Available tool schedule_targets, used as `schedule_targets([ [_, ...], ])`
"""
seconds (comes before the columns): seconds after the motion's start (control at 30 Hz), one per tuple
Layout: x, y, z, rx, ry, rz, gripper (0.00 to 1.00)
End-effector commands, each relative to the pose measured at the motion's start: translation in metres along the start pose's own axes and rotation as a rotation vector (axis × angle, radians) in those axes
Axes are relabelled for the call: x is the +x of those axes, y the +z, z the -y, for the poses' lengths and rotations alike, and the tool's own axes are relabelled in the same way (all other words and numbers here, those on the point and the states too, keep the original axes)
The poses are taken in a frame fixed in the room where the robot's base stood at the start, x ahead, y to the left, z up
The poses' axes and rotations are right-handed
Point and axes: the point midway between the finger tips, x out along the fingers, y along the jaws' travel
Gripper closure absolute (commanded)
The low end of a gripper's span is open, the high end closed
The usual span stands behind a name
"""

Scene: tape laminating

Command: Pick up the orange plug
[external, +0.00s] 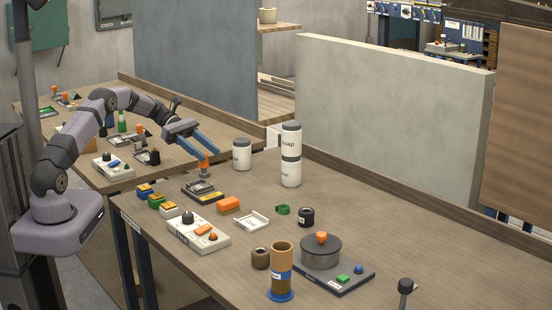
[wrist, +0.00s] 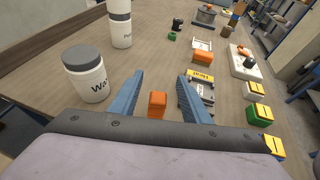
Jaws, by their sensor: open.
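The orange plug (external: 204,160) stands upright just below my gripper's fingers in the external view. In the wrist view its orange top (wrist: 157,104) shows between the two blue fingers, with a gap on both sides. My gripper (external: 208,146) is open and empty above the left part of the table. Its fingers also show in the wrist view (wrist: 160,76), spread apart. The plug's lower part is hidden in the wrist view. I cannot tell how far the fingertips are above it.
A white jar (external: 242,155) and stacked white jars (external: 291,172) stand behind. A dark device with a yellow strip (external: 203,192), an orange block (external: 229,204), a white switch panel (external: 198,234) and coloured blocks (external: 156,201) lie in front. A low wall (external: 390,120) borders the table's back.

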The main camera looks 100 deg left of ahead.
Motion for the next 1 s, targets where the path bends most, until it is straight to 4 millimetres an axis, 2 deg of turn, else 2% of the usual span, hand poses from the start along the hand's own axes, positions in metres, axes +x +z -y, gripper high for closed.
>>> schedule_targets([
  [0.27,0.004,-0.008,0.000,-0.001,-0.001,-0.001,0.57],
  [0.5,0.016,-0.037,0.001,-0.002,-0.001,0.000,0.57],
  [0.57,0.025,-0.031,0.001,0.000,-0.004,0.000,0.57],
  [0.73,0.041,-0.033,0.001,0.000,-0.002,-0.001,0.57],
  [1.0,0.045,-0.035,0.000,0.001,0.000,-0.001,0.57],
])
